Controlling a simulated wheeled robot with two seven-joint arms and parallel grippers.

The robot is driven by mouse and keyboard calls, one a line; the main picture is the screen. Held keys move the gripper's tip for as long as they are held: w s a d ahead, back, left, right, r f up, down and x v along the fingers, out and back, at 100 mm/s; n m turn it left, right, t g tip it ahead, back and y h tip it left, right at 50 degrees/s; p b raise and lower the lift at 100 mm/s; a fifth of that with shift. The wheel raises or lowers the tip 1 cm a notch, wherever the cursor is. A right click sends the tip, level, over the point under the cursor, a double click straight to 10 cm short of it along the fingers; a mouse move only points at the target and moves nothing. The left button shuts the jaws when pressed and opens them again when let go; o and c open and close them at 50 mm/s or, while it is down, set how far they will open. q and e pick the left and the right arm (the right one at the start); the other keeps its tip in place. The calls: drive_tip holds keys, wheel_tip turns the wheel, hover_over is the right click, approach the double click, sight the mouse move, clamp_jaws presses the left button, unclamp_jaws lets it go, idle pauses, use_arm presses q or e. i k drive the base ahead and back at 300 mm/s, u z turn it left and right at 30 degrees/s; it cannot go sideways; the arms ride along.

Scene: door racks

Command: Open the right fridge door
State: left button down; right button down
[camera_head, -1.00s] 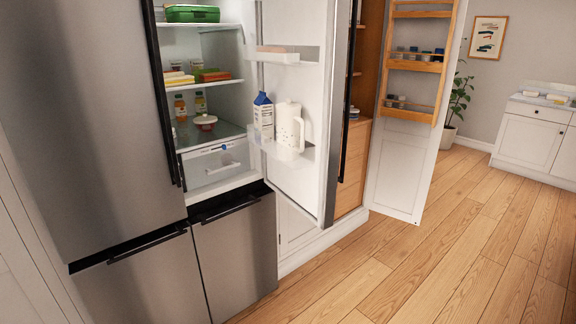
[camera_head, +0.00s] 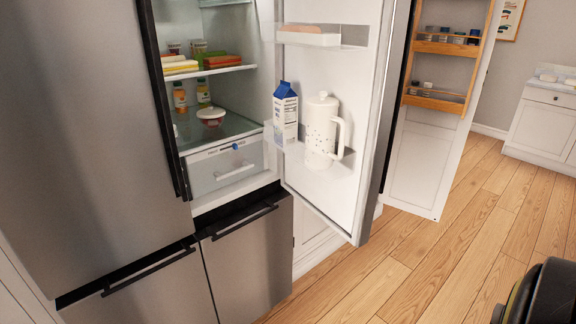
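The right fridge door (camera_head: 357,110) stands wide open, its inner side facing me. Its door bins hold a blue and white carton (camera_head: 285,114) and a white pitcher (camera_head: 321,131). The fridge interior (camera_head: 232,122) is exposed. The left fridge door (camera_head: 90,130) is shut, with a long dark vertical handle (camera_head: 160,100). A dark rounded part, probably of my own arm, shows at the lower right corner. Neither gripper can be made out.
Two lower drawer fronts with dark handles (camera_head: 243,221) are shut below. A pantry door with wooden racks (camera_head: 437,95) stands open behind the fridge door. A white cabinet (camera_head: 545,125) is at the far right. The wood floor (camera_head: 440,255) between is clear.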

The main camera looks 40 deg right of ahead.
sight(366, 73)
drive_tip(key=z, duration=0.4)
drive_tip(key=i, duration=0.95)
drive_tip(key=z, duration=0.9)
